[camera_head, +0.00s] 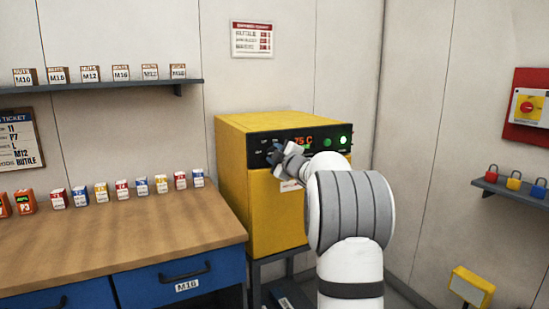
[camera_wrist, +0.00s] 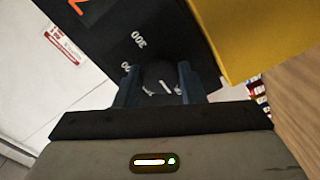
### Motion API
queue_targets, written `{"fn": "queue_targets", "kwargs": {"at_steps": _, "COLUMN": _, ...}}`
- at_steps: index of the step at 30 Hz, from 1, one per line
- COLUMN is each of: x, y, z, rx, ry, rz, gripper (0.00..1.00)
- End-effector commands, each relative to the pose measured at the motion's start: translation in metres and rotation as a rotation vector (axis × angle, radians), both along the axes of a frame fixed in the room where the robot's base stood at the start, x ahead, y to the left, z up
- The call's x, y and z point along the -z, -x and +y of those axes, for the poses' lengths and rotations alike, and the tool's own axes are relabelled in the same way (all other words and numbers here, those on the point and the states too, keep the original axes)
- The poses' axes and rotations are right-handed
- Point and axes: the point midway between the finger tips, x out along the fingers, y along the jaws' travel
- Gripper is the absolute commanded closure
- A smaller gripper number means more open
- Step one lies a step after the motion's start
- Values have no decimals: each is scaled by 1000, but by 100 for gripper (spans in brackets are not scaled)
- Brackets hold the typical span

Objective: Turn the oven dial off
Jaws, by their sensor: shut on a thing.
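The yellow oven (camera_head: 232,180) stands right of the workbench, with a black control panel (camera_head: 263,141) across its upper front. The panel has a red readout ending in "5 C", partly hidden by my arm, and lit green lamps at its right. My gripper (camera_head: 274,154) is at the panel's left part. In the wrist view, my gripper (camera_wrist: 158,86) is shut on the dark round dial (camera_wrist: 158,73), with one finger on each side. A light mark shows on the dial's face.
The wooden workbench (camera_head: 120,238) with small labelled boxes is at the left, below a shelf (camera_head: 110,87) of boxes. A red panel with a yellow switch (camera_head: 527,107) and a shelf of padlocks (camera_head: 513,185) are on the right wall. A yellow box (camera_head: 471,287) is at lower right.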

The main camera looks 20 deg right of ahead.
Motion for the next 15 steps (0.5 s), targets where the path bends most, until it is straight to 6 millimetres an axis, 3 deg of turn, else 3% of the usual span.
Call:
{"fn": "queue_targets", "kwargs": {"at_steps": 12, "x": -1, "y": 0, "z": 1, "rx": -2, "ry": 7, "rz": -1, "gripper": 87}}
{"fn": "queue_targets", "kwargs": {"at_steps": 13, "x": -1, "y": 0, "z": 1, "rx": -2, "ry": 7, "rz": -1, "gripper": 63}}
{"fn": "queue_targets", "kwargs": {"at_steps": 15, "x": -1, "y": 0, "z": 1, "rx": -2, "ry": 7, "rz": -1, "gripper": 57}}
